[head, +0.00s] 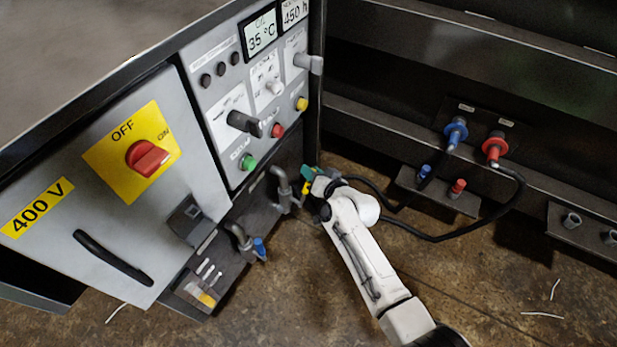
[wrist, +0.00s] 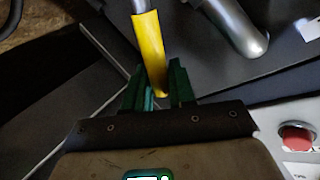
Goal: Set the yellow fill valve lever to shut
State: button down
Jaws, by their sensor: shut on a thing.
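The yellow fill valve lever (wrist: 149,42) shows in the wrist view as a yellow sleeve on a metal bar, its end between the two green fingers. In the head view only a small piece of the lever (head: 306,187) shows, beside the bent grey pipe (head: 282,180) low on the machine's front. My gripper (head: 309,173) is at the lever there, and in the wrist view my gripper (wrist: 160,82) is closed around the lever's end. The valve body is mostly hidden in the head view by my gripper and the pipe.
A second bent pipe with a blue lever (head: 260,247) stands to the lower left. Control panel buttons, including a red one (head: 278,130), are above my gripper. Black hoses (head: 440,238) run to the right, under blue (head: 455,130) and red (head: 494,147) couplings. Floor in front is largely clear.

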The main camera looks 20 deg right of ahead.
notch_tip(320, 180, down, 8)
jog(key=w+d+m+g+y+b, duration=0.2)
jog(key=d+m+g+y+b, duration=0.1)
jog(key=m+g+y+b, duration=0.1)
jog(key=shift+r+m+b, duration=0.15)
jog(key=shift+m+b, duration=0.2)
jog(key=shift+m, duration=0.45)
jog(key=c, duration=1.2)
grip_release()
jog(key=shift+w, duration=0.1)
jog(key=shift+o, duration=0.5)
